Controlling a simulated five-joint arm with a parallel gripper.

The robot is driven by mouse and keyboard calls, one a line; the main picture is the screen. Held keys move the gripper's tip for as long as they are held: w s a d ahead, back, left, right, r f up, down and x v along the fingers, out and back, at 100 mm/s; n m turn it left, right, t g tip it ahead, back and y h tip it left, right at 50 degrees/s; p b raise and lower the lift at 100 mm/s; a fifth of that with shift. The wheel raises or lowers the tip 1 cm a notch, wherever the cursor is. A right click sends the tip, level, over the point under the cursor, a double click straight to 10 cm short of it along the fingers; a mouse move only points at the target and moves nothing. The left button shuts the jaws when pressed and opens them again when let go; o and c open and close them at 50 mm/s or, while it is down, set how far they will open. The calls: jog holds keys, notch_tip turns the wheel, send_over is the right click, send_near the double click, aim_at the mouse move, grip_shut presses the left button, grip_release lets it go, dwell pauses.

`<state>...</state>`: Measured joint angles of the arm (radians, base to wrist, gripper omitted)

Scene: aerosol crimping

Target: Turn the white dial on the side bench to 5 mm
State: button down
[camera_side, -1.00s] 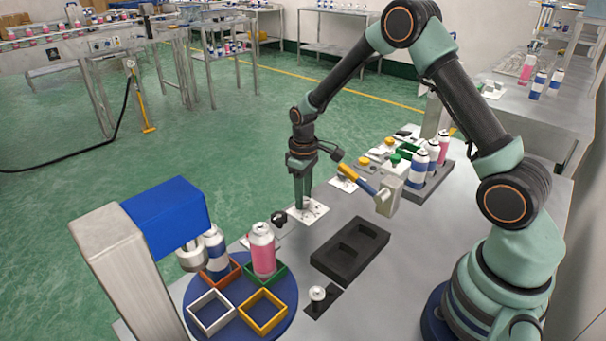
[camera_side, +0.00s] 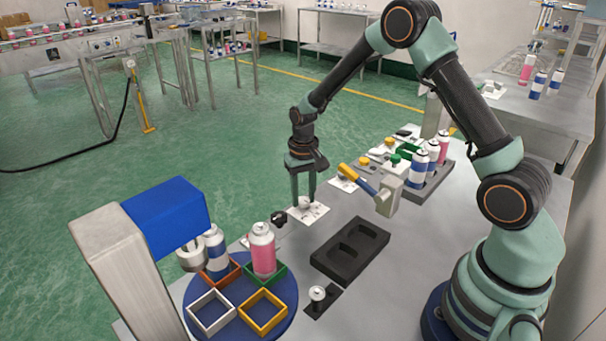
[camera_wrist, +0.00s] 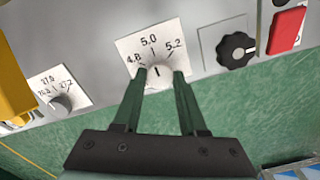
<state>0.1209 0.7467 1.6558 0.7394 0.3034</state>
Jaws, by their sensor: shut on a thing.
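The white dial (camera_wrist: 160,75) sits on a white scale plate (camera_wrist: 130,47) marked 4.8, 5.0 and 5.2 in the wrist view. Its short dark mark points up, roughly toward 5.0; I cannot read it more exactly. My gripper (camera_wrist: 158,76) is shut on the dial, with one green finger on each side of it. In the side view my gripper (camera_side: 304,199) points straight down at the bench edge, and the dial (camera_side: 305,202) shows between the fingertips.
A black knob (camera_wrist: 237,50) and a red switch (camera_wrist: 287,30) are right of the dial; another dial (camera_wrist: 61,103) marked 27.0 is left. A lever with a yellow grip (camera_side: 350,174), a black tray (camera_side: 349,250) and a blue turntable (camera_side: 243,318) with cans stand nearby.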

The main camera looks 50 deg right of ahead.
aim_at(303, 200)
dwell(0.5)
jog(key=shift+c, duration=2.3)
grip_release()
notch_tip(303, 200, up, 12)
jog(key=shift+r, duration=0.15)
jog(key=s+a+r+n+t, duration=0.2)
jog(key=s+r, duration=0.3)
jog(key=s, duration=0.3)
jog(key=s+a+r+n+t, duration=0.2)
jog(key=s+a+r+t, duration=0.1)
jog(key=s+r, duration=0.3)
jog(key=shift+s+a+n+t, duration=0.3)
jog(key=shift+s+n, duration=0.1)
jog(key=shift+s, duration=0.85)
